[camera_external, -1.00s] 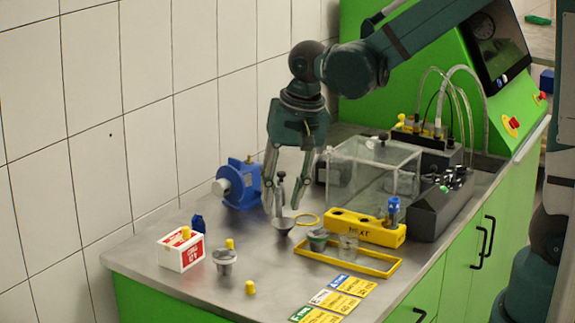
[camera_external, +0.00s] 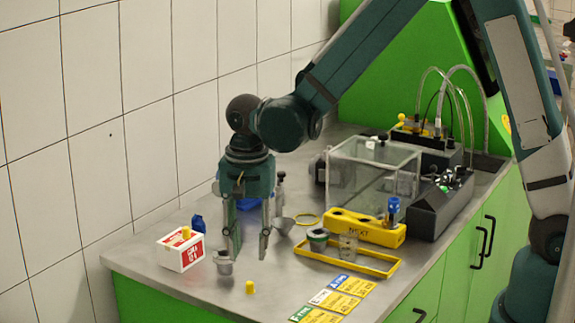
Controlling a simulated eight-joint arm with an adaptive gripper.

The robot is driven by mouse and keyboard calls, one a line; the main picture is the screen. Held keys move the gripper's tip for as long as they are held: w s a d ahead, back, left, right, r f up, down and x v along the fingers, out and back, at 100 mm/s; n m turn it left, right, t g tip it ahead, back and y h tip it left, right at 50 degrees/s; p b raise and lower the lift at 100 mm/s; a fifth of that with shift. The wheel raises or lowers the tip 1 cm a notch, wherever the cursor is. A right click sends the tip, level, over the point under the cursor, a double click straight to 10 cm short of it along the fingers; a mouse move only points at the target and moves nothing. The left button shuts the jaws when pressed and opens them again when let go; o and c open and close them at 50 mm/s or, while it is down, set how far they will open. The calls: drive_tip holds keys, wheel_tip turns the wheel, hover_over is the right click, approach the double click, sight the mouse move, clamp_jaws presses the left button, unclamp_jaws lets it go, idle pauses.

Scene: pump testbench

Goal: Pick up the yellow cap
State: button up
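A small yellow cap (camera_external: 250,287) stands on the metal bench near its front edge, right of a grey cup (camera_external: 223,263). Another yellow cap (camera_external: 186,232) sits on top of the white and red box (camera_external: 180,252). My gripper (camera_external: 249,252) points down with its fingers apart and nothing between them. In the picture it is just above the front cap; its exact height over the bench is hard to tell. My left finger overlaps the place behind the grey cup.
A blue pump (camera_external: 246,204) is mostly hidden behind my gripper. A small funnel (camera_external: 282,222) stands close to its right. A yellow block (camera_external: 365,228), yellow tray frame (camera_external: 345,264) and clear tank (camera_external: 372,175) lie further right. Label cards (camera_external: 340,292) lie at the front.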

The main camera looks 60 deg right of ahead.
sight(250, 283)
drive_tip(key=shift+w+f, duration=0.1)
drive_tip(key=shift+f, duration=0.25)
drive_tip(key=shift+f, duration=0.1)
drive_tip(key=shift+f, duration=1.15)
drive_tip(key=shift+a+f, duration=0.1)
drive_tip(key=shift+f, duration=2.55)
drive_tip(key=c, duration=0.7)
